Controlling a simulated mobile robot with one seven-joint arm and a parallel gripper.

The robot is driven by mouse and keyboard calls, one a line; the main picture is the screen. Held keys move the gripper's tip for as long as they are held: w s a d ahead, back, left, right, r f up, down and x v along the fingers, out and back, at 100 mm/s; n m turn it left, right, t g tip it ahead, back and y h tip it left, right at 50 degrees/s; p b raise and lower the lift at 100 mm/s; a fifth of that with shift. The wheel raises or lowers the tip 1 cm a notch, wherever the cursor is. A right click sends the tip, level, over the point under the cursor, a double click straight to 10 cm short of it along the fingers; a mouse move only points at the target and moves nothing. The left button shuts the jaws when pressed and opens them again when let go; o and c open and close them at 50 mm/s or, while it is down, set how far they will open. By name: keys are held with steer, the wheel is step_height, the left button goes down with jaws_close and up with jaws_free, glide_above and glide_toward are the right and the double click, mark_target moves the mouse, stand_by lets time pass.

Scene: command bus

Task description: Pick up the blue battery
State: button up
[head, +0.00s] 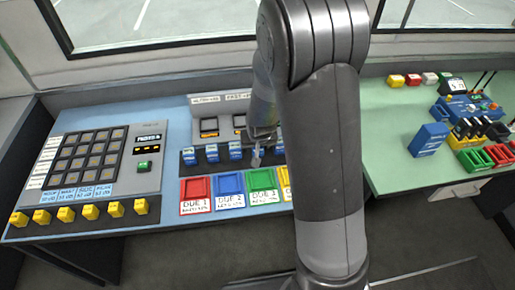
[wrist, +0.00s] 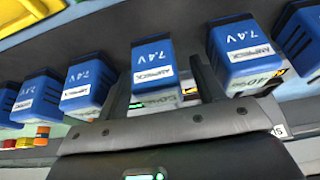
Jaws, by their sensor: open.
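Several blue batteries with white labels and "7.4V" on them stand in a row in a dark rack, seen in the head view (head: 211,153). In the wrist view, one blue battery (wrist: 152,62) appears between the two fingers of my gripper (wrist: 160,75), which is open. I cannot tell whether the fingers touch it. Another blue battery (wrist: 240,52) is just right of the fingers, and one (wrist: 85,85) is to the left. In the head view my gripper (head: 257,155) is at the rack, partly hidden by my arm, which also hides part of the row.
Red (head: 196,194), blue (head: 229,188) and green (head: 262,184) trays lie in front of the rack. A keypad panel (head: 95,155) is at left. The green table (head: 390,130) at right holds a blue block (head: 430,139) and coloured bins (head: 475,158).

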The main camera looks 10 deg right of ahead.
steer(key=shift+c, duration=0.3)
steer(key=c, duration=1.1)
steer(key=shift+r, duration=0.6)
steer(key=r, duration=0.3)
steer(key=shift+s+d+r, duration=0.1)
steer(key=shift+d+r, duration=0.1)
steer(key=shift+d, duration=0.2)
steer(key=s+d+r, duration=0.4)
steer(key=d+r, duration=0.2)
steer(key=d, duration=0.4)
steer(key=shift+s+r, duration=0.2)
steer(key=shift+s, duration=0.15)
